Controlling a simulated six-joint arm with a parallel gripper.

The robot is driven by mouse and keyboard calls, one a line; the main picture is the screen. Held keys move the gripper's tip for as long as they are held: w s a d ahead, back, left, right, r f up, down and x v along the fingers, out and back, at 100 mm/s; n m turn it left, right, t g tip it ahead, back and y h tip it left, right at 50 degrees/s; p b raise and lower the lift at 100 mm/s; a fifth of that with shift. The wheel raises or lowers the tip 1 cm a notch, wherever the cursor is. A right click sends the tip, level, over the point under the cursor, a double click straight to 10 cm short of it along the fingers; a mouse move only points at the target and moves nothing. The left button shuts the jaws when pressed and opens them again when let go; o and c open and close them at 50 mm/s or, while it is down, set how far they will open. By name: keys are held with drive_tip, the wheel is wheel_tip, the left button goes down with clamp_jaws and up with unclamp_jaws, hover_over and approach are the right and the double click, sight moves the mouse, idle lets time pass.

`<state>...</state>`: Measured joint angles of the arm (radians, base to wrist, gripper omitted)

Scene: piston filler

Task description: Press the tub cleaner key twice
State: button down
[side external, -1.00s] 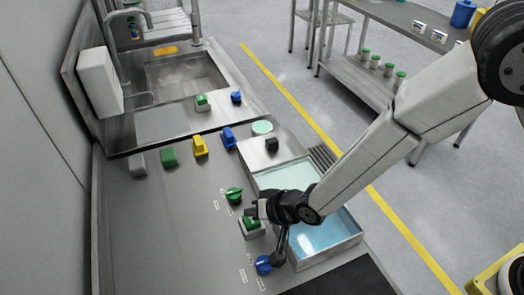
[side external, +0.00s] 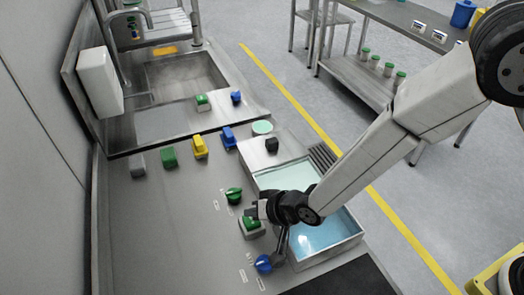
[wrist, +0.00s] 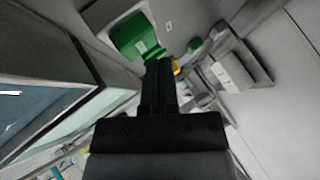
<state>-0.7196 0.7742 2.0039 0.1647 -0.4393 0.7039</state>
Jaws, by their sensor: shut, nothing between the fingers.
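A green key (side external: 251,224) sits on a pale grey box on the steel counter, beside the tub with blue liquid (side external: 320,234). The same kind of green key on its box shows large in the wrist view (wrist: 130,36). No readable label tells me which key is the tub cleaner key. My gripper (side external: 256,209) is shut and empty, with its tips close to the green key by the tub. The wrist view shows the shut fingers (wrist: 159,68) just beside the key's edge. I cannot tell whether they touch it.
A green knob (side external: 233,195) stands just behind the key and a blue knob (side external: 263,264) in front. Green, yellow and blue blocks (side external: 200,147) line the counter farther back. Another green key (side external: 202,101) is near the sink.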

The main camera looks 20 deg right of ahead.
drive_tip(key=shift+f, duration=1.25)
idle(1.4)
drive_tip(key=shift+r, duration=1.3)
drive_tip(key=shift+r, duration=2.5)
drive_tip(key=shift+d, duration=0.1)
